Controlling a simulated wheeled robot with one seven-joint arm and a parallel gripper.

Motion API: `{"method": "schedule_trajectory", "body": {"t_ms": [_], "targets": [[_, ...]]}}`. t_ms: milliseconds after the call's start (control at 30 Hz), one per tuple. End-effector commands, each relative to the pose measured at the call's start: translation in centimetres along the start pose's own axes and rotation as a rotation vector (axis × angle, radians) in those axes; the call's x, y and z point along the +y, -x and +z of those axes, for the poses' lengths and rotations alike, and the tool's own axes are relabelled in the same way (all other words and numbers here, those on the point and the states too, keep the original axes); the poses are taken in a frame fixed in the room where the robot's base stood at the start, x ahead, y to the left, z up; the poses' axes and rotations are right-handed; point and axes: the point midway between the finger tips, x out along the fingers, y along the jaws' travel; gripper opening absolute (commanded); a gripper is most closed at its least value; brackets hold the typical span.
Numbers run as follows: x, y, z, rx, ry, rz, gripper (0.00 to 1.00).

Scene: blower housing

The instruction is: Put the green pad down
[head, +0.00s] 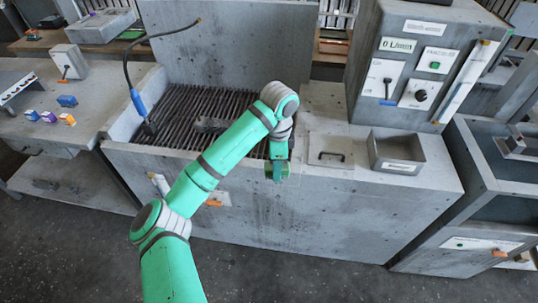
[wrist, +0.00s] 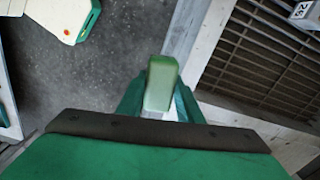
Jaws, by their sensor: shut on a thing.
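The green pad (wrist: 161,84) shows in the wrist view as a small pale green block, upright between my two teal fingers. My gripper (wrist: 160,104) is shut on it. In the head view, my gripper (head: 277,172) hangs down at the front rim of the grey basin, left of the flat lid with a handle. The pad is hard to tell from the green fingers there. The wrist view shows dark floor beyond the pad on the left and the basin's rim and grate on the right.
The basin's slatted grate (head: 180,107) has a grey piece (head: 211,125) lying on it. Right of my gripper are a lid with a handle (head: 330,157) and an open, empty-looking grey tray (head: 397,152). A control box (head: 412,65) stands behind. Small coloured blocks (head: 67,101) sit on the left bench.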

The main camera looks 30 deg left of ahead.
Motion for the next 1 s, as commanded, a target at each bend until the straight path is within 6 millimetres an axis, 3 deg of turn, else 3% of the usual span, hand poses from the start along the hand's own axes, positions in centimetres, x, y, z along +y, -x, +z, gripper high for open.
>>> {"method": "schedule_trajectory", "body": {"t_ms": [267,800,1000], "targets": [[3.5,-6.3,-4.1,0.004,0.188,0.007,0.12],[12.7,-23.1,-14.9,-0.001,0.738,0.01,0.12],[15.3,-28.1,-18.1,-0.002,0.904,0.007,0.12]]}}
